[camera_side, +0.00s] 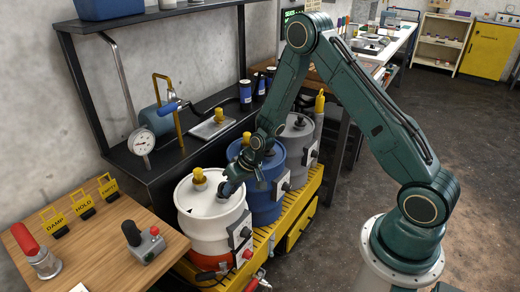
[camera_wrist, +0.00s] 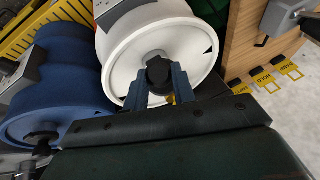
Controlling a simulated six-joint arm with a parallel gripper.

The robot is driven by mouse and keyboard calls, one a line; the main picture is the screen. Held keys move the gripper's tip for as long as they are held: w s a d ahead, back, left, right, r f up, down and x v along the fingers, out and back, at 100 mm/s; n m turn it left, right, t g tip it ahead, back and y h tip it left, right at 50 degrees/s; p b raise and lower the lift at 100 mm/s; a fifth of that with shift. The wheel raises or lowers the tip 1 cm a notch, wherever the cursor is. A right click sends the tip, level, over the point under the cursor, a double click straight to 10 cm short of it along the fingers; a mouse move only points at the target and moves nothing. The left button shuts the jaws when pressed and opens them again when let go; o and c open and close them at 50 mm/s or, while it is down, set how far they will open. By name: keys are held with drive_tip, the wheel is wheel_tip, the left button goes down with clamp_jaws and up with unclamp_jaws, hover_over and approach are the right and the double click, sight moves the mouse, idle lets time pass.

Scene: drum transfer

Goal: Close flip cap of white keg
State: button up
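The white keg (camera_side: 212,228) stands upright at the near end of a row of three, with an orange band low on it. A yellow-topped fitting (camera_side: 198,177) stands on its lid. My gripper (camera_side: 229,188) reaches down over the lid's right side. In the wrist view my gripper's two fingers (camera_wrist: 160,84) stand apart, one on each side of a black round cap (camera_wrist: 157,68) on the white keg (camera_wrist: 125,50). I cannot tell whether the fingers touch the cap. The side view does not show the cap clearly behind my gripper.
A blue keg (camera_side: 266,200) stands close beside the white one, with a grey keg (camera_side: 297,145) behind it. A wooden table (camera_side: 95,250) with yellow tags and a red-handled tool (camera_side: 37,252) is at front left. A black shelf with a gauge (camera_side: 142,142) runs behind.

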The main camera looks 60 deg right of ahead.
sight(222, 183)
drive_tip(key=shift+c, duration=1.2)
drive_tip(key=shift+w+r+g, duration=0.1)
drive_tip(key=shift+w+g, duration=0.15)
drive_tip(key=shift+g, duration=0.15)
drive_tip(key=shift+w+g, duration=0.75)
drive_tip(key=shift+g, duration=0.65)
drive_tip(key=shift+w+m+g, duration=0.3)
drive_tip(key=shift+w+g, duration=0.4)
drive_tip(key=shift+g, duration=0.7)
drive_tip(key=shift+w+f+g, duration=0.25)
drive_tip(key=shift+w+g, duration=0.2)
drive_tip(key=shift+g, duration=0.95)
drive_tip(key=o, duration=1)
